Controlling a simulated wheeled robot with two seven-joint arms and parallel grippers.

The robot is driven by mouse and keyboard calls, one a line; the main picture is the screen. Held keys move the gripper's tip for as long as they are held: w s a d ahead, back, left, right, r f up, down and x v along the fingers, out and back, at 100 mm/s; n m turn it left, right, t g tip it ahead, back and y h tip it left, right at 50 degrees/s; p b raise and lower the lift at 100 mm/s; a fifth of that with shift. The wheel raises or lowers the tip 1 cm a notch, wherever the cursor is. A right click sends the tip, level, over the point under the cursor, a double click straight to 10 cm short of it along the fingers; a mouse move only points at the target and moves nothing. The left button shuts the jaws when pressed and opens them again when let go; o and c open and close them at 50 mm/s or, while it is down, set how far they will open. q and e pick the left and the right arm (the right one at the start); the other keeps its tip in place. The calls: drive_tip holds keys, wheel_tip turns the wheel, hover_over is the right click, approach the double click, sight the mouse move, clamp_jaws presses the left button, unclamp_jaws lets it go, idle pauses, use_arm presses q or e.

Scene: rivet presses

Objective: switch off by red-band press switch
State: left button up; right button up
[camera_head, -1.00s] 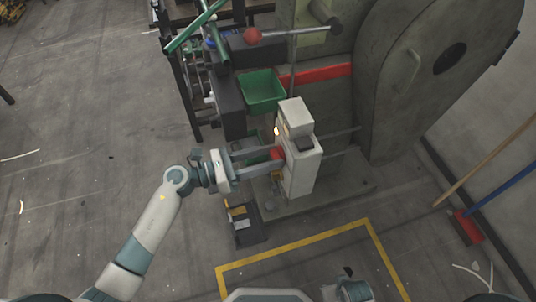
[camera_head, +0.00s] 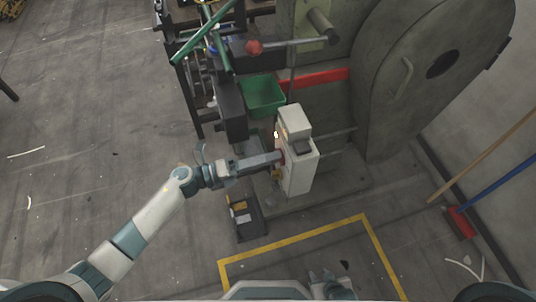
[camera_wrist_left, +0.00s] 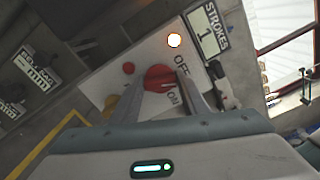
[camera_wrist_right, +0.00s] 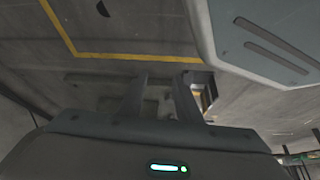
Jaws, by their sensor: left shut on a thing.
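A white control box (camera_head: 297,160) stands at the side of the grey-green press with a red band (camera_head: 318,78). In the left wrist view the box face (camera_wrist_left: 125,82) carries a red rotary knob (camera_wrist_left: 158,77), with OFF and ON lettered beside it. A lamp (camera_wrist_left: 174,40) above the knob is lit. My left gripper (camera_head: 280,157) is at the box face, its fingers shut on the red knob. The knob's exact pointing is hard to read between the fingers. My right gripper (camera_wrist_right: 163,90) is low near my base, fingers apart and empty.
Near the knob are a small red button (camera_wrist_left: 128,68) and a yellow one (camera_wrist_left: 110,103). A counter labelled STROKES (camera_wrist_left: 206,32) reads 1. A dark floor tray (camera_head: 246,218) lies below.

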use_arm(q)
drive_tip(key=shift+n+p, duration=1)
drive_tip(key=shift+n, duration=1.3)
use_arm(e)
drive_tip(key=shift+w+a+r+t+y, duration=0.15)
drive_tip(key=shift+w+a+r+t, duration=0.3)
drive_tip(key=shift+a+r, duration=0.15)
drive_tip(key=shift+w+a+r+t+y, duration=0.15)
drive_tip(key=shift+w+a+r+t, duration=0.2)
drive_tip(key=shift+a+r+t, duration=0.15)
use_arm(q)
drive_tip(key=shift+f, duration=0.1)
drive_tip(key=o, duration=1.1)
drive_tip(key=shift+c, duration=0.2)
drive_tip(key=b+v, duration=0.4)
drive_tip(key=v, duration=1.3)
drive_tip(key=shift+a, duration=0.25)
use_arm(e)
drive_tip(key=shift+s+d+f+g+h, duration=0.25)
drive_tip(key=shift+s+d+f+g, duration=0.55)
drive_tip(key=shift+d+f, duration=0.1)
drive_tip(key=shift+s+d+f+g+h, duration=0.25)
drive_tip(key=shift+s+d+f+g, duration=0.45)
drive_tip(key=shift+d, duration=0.2)
